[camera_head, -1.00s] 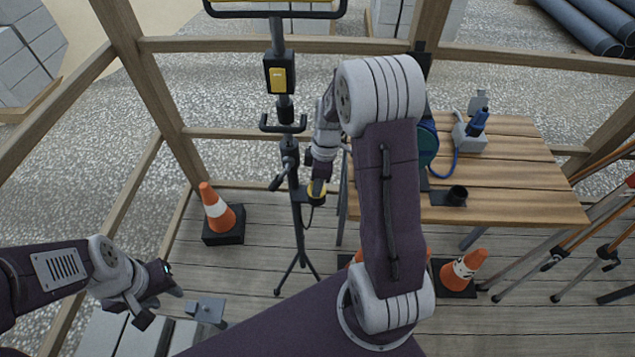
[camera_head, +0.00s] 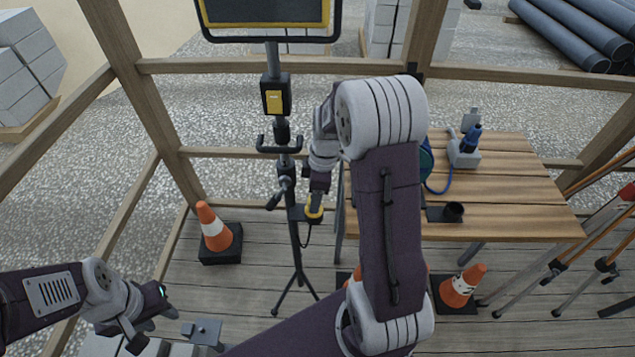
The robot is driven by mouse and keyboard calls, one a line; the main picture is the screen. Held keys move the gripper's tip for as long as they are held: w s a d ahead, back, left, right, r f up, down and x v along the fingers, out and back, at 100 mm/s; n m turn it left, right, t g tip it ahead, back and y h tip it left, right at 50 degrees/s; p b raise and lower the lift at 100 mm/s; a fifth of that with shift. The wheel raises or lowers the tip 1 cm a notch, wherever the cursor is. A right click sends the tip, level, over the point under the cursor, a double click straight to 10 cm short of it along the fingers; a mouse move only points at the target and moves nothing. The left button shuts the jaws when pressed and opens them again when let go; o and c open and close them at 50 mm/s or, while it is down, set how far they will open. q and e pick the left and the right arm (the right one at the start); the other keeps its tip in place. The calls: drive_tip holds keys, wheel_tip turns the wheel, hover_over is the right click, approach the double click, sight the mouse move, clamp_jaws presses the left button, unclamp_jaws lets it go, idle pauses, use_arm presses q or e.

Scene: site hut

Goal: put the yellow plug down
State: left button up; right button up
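The yellow plug (camera_head: 314,210) is small and has a dark cable hanging below it. It is at the end of my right gripper (camera_head: 317,197), beside the upright of a black tripod stand (camera_head: 293,220). The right gripper appears shut on the plug, though its fingertips are small and partly hidden. I cannot tell whether the plug touches the dark bracket on the stand. My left gripper (camera_head: 150,324) is at the lower left, its fingers apart and empty, near a small grey block (camera_head: 203,331).
Orange cones (camera_head: 216,232) (camera_head: 462,287) stand on the plank floor.

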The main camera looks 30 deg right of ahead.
sight(320, 210)
wheel_tip(320, 210, up, 9)
drive_tip(key=shift+s+d+p, duration=0.3)
drive_tip(key=shift+d+p, duration=0.15)
drive_tip(key=shift+s, duration=0.1)
